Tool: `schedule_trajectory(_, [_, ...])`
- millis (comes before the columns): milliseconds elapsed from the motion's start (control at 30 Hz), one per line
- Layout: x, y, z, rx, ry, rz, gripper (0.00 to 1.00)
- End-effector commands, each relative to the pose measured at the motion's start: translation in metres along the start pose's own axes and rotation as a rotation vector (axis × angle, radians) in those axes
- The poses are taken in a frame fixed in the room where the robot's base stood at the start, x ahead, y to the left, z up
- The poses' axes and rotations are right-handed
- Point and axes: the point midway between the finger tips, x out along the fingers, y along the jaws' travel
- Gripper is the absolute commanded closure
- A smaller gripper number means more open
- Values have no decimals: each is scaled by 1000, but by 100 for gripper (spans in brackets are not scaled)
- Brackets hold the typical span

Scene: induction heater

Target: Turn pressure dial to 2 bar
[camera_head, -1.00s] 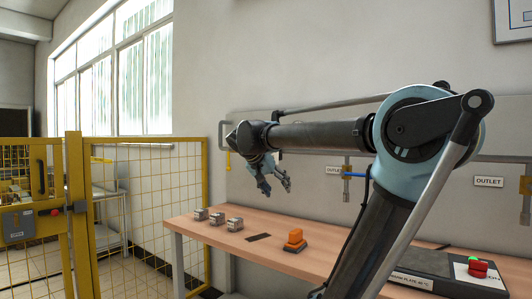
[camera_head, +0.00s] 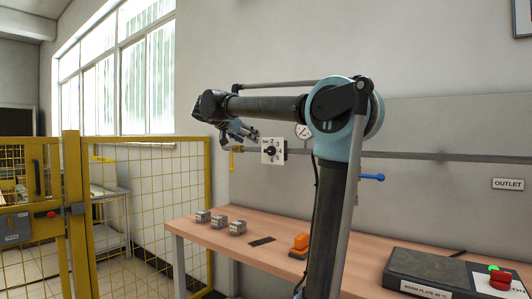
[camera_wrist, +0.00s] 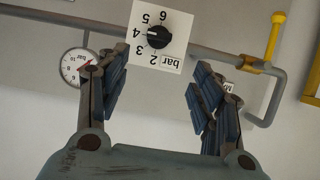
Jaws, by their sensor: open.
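The pressure dial is a black round knob (camera_wrist: 159,37) on a white square plate (camera_wrist: 171,61) marked with numbers and "bar". It shows upside down in the wrist view; its white pointer mark faces the side of the 4 and 3, exact reading unclear. The plate also shows in the head view (camera_head: 274,151) on the wall pipe. My gripper (camera_wrist: 163,72) is open and empty, its fingers either side of and below the plate in the wrist view. In the head view my gripper (camera_head: 248,134) is just left of and above the dial, apparently not touching the knob.
A round pressure gauge (camera_wrist: 75,68) is beside the dial, partly behind a finger. A yellow-handled valve (camera_wrist: 275,36) is on the pipe's other side. Below, the wooden table (camera_head: 205,238) holds several metal blocks, an orange object (camera_head: 300,245) and a heater plate (camera_head: 435,270).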

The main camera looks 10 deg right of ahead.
Motion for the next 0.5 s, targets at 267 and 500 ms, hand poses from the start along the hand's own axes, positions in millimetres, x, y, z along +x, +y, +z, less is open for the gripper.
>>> schedule_trajectory(267, [51, 3, -1, 2, 0, 7, 40])
schedule_trajectory(500, [94, 4, -1, 2, 0, 6, 40])
